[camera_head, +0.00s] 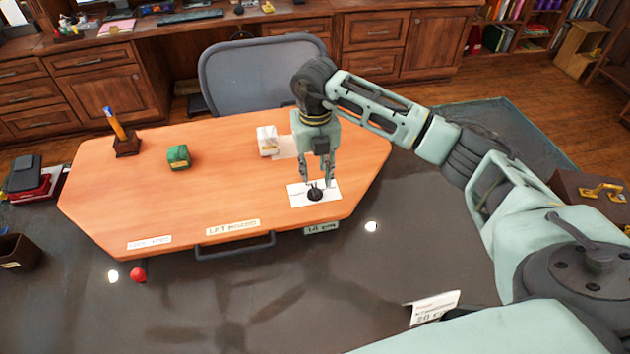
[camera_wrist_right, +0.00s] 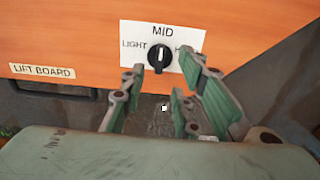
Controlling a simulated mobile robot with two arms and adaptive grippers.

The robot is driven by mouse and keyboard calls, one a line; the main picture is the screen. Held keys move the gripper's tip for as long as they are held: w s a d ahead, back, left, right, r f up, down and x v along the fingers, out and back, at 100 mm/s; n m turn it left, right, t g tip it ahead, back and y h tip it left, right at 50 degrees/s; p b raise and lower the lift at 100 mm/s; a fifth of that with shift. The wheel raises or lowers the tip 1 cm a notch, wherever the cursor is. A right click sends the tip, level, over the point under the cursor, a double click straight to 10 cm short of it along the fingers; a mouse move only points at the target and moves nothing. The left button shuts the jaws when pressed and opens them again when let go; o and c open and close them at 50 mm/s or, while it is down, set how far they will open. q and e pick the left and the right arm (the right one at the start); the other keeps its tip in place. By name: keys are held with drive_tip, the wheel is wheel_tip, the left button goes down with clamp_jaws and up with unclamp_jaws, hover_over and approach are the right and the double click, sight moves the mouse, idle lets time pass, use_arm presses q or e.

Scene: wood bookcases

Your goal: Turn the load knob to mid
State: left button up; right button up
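The load knob (camera_head: 315,194) is a small black dial on a white label plate (camera_head: 298,200) near the right front of the orange board. In the right wrist view the knob (camera_wrist_right: 159,57) sits below the word MID, with LIGHT on its left and a partly hidden word starting with H on its right. A pale line on the knob looks roughly upright, toward MID. My right gripper (camera_head: 316,183) is open and points down above the knob, its fingertips on either side. In the wrist view its fingers (camera_wrist_right: 164,70) are spread with nothing clearly held between them. My left gripper is out of view.
The orange board (camera_head: 205,195) has a dark front handle (camera_head: 235,247) and a LIFT BOARD label (camera_head: 233,228). A green block (camera_head: 179,157), a white block (camera_head: 267,140) and a pen holder (camera_head: 126,146) stand on it. A red ball (camera_head: 138,275) lies in front; a chair (camera_head: 255,75) stands behind.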

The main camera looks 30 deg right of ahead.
sight(315, 189)
wheel_tip(315, 189, up, 7)
drive_tip(key=shift+f, duration=0.2)
drive_tip(key=shift+s+f, duration=0.1)
idle(0.5)
